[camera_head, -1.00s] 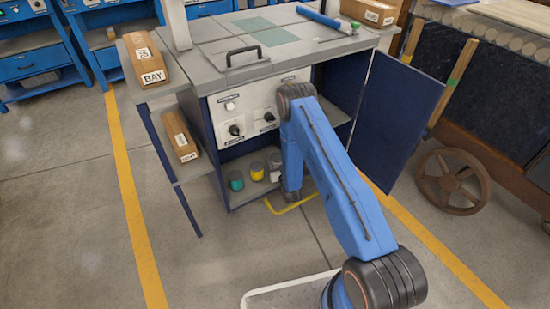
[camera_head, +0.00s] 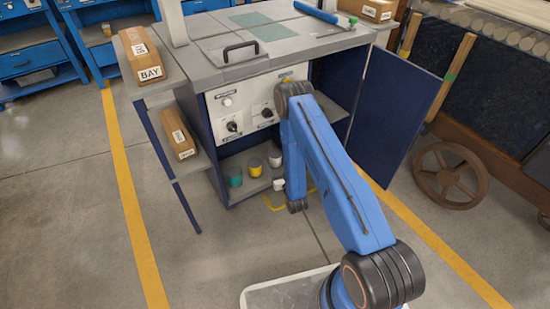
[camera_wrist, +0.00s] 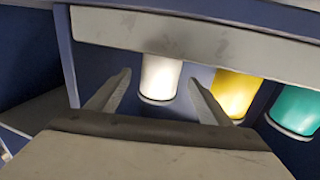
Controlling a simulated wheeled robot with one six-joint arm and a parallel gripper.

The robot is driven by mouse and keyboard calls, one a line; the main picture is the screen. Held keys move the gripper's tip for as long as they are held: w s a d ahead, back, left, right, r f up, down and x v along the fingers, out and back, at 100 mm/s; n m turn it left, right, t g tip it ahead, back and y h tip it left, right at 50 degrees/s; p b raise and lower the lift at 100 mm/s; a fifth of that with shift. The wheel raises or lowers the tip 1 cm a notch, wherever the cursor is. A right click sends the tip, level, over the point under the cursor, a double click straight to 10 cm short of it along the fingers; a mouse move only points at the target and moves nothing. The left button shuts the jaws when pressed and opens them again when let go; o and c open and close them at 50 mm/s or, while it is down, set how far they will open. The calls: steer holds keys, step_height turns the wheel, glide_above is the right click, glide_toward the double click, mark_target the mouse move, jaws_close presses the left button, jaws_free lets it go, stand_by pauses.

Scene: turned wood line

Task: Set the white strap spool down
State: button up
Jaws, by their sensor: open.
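The white strap spool (camera_head: 275,159) stands on the low shelf of the workbench, at the right end of a short row. In the wrist view, which looks upside down, the white spool (camera_wrist: 160,78) shows between my two fingers. My gripper (camera_wrist: 160,78) is open, with a gap on each side between finger and spool. How far the fingertips reach along the spool is unclear. In the head view my gripper (camera_head: 278,184) is small and partly hidden by my arm, just in front of the shelf.
A yellow spool (camera_head: 254,168) and a teal spool (camera_head: 234,177) stand left of the white one; the yellow one is close to a finger. The shelf edge (camera_wrist: 200,35) crosses the wrist view. An open blue door (camera_head: 397,118) stands right of my arm. The floor in front is clear.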

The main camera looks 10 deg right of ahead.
mark_target(278, 163)
steer(key=shift+s+d, duration=0.2)
steer(key=shift+s, duration=1.8)
